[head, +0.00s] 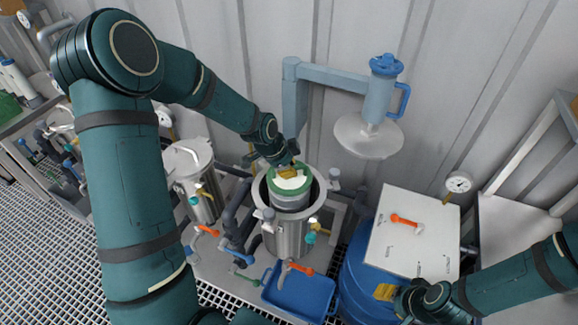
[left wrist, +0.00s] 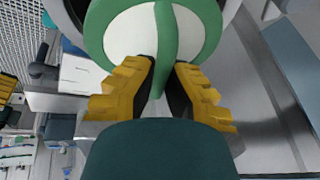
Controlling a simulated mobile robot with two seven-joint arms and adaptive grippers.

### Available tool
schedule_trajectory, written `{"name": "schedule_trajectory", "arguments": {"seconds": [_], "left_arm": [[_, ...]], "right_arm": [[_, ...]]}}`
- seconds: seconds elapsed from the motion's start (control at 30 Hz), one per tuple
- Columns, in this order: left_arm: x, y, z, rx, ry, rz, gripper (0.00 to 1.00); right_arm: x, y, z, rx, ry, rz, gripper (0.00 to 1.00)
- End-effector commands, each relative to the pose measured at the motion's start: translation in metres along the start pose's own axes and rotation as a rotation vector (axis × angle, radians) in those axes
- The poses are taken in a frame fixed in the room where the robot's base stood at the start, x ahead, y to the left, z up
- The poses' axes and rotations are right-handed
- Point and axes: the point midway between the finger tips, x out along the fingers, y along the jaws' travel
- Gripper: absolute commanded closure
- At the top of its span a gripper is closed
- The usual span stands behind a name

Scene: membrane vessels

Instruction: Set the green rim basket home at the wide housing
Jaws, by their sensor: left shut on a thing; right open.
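The green rim basket (head: 290,186) has a green ring, a green crossbar and a pale body. It is upright over the mouth of the wide housing (head: 285,238), a steel vessel in the middle. The basket's lower part is inside the mouth, with the green rim showing near the top. Whether it touches bottom is hidden. My left gripper (head: 286,170) is shut on the basket's crossbar from above. In the left wrist view the green crossbar (left wrist: 166,40) runs between the yellow fingertips (left wrist: 165,80). My right gripper (head: 392,293) is open at the lower right.
The round lid (head: 366,138) hangs from a blue swing arm (head: 335,75) behind and right, clear of the mouth. A narrower steel vessel (head: 190,165) stands left. A blue tray (head: 300,293) lies in front. A white board (head: 412,235) tops a blue drum (head: 365,285). Clamp bolts (head: 334,178) surround the mouth.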

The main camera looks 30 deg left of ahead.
Motion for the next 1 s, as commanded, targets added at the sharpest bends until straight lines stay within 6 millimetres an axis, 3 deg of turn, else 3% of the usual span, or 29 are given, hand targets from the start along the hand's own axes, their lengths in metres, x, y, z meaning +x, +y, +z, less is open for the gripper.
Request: {"name": "schedule_trajectory", "arguments": {"seconds": [1.0], "left_arm": [[0.049,0.01,0.019,0.001,0.001,-0.002,1.0]], "right_arm": [[0.048,0.016,0.007,-0.001,-0.002,0.009,0.53]]}}
